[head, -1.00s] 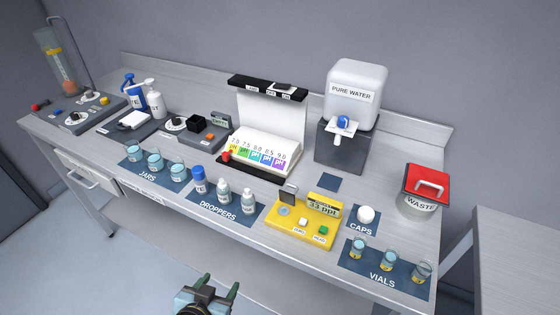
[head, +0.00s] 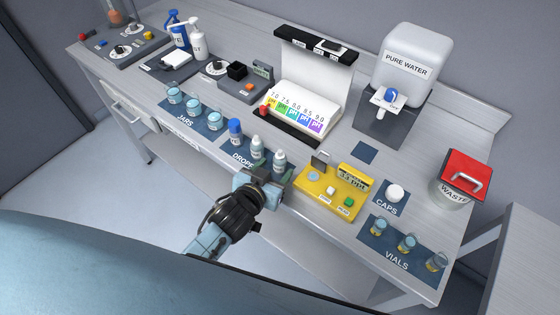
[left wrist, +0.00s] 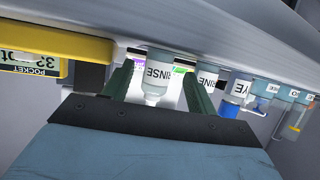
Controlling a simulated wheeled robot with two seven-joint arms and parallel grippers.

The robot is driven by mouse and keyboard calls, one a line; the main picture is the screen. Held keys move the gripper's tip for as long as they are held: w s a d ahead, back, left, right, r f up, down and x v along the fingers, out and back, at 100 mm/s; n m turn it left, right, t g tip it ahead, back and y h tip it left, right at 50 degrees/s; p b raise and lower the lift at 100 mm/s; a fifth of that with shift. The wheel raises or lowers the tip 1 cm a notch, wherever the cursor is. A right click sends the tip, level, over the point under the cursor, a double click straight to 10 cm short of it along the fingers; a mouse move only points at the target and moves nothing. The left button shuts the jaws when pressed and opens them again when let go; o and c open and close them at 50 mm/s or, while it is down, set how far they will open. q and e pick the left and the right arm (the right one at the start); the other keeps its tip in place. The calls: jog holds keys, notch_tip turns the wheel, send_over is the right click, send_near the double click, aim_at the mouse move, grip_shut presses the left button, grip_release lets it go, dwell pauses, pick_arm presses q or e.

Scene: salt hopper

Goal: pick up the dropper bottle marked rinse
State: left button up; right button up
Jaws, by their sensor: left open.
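Two white-capped dropper bottles stand at the right of the droppers mat (head: 237,156). In the left wrist view the nearer-to-meter bottle (left wrist: 157,78) reads RINSE and shows between my fingers; its neighbour (left wrist: 207,76) also seems to read RINSE, partly behind a finger. In the head view these are the right bottle (head: 280,161) and the middle bottle (head: 257,148), labels too small to read. My left gripper (head: 264,175) is open at the mat's front edge, just in front of them. I cannot tell whether it touches. My right gripper is not in view.
A blue-capped dropper bottle (head: 235,131) stands left of the pair. The yellow meter (head: 332,190) is close on the right. Jars (head: 194,107) stand further left, vials (head: 406,242) at the right. The pH chart stand (head: 302,108) is behind.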

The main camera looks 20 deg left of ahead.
aim_at(283, 159)
pick_arm(q)
jog(key=x, duration=0.2)
jog(key=r+x, duration=0.1)
jog(key=x, duration=0.2)
jog(key=shift+w+d, duration=0.15)
jog(key=shift+w, duration=0.1)
jog(key=c, duration=1.1)
notch_tip(283, 159, up, 10)
jog(key=shift+r+p, duration=0.1)
jog(key=shift+p, duration=0.8)
